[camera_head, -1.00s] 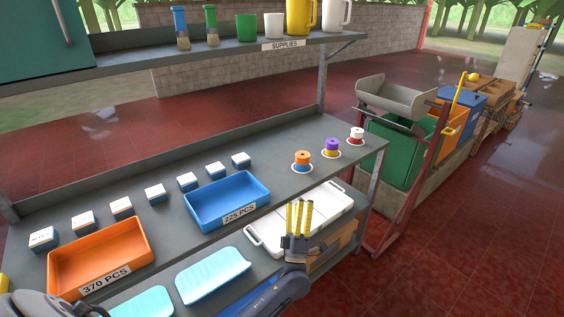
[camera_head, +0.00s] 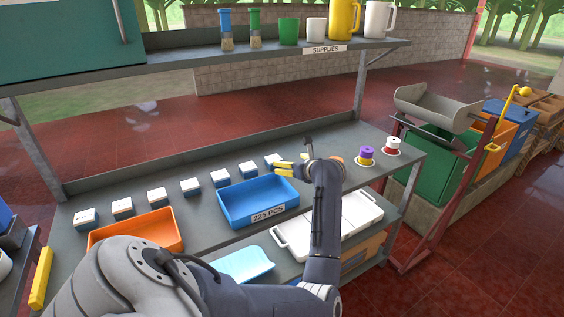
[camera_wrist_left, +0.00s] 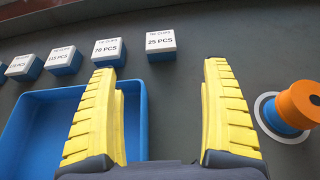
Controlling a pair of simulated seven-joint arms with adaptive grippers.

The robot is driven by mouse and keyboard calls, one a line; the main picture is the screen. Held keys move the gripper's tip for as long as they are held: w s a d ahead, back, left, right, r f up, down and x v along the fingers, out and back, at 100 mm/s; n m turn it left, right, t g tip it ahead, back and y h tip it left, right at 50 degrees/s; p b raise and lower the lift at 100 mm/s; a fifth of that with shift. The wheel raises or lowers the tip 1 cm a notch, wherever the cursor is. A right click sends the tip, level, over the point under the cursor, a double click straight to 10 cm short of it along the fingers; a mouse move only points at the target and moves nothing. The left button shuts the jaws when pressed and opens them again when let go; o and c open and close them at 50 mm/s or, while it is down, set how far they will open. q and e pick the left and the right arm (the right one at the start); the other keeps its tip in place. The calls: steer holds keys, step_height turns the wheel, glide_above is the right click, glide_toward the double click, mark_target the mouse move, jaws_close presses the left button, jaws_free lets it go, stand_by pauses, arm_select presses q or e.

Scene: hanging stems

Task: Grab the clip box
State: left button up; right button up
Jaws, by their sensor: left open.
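Several small white-and-blue clip boxes stand in a row on the grey bench. The box at the row's right end (camera_head: 273,160) reads 25 PCS in the left wrist view (camera_wrist_left: 160,42). Beside it on the left stands the 70 PCS box (camera_wrist_left: 108,50). My left gripper (camera_head: 281,168) is open and empty, with yellow fingers, close to the row's right end. In the left wrist view (camera_wrist_left: 160,68) the 25 PCS box lies ahead of the gap between the fingertips, apart from them. The left fingertip overlaps the lower edge of the 70 PCS box in that view.
A blue tray (camera_head: 227,214) sits below the row, partly under my left finger in the wrist view. An orange spool (camera_wrist_left: 303,103) stands right of the fingers. Purple (camera_head: 366,154) and red (camera_head: 392,145) spools stand further right. An orange tray (camera_head: 163,222) is at left.

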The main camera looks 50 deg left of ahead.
mark_target(274, 158)
arm_select(q)
steer(key=x, duration=1.7)
steer(key=shift+w+a, duration=0.1)
steer(key=shift+w, duration=0.05)
steer(key=c, duration=1.3)
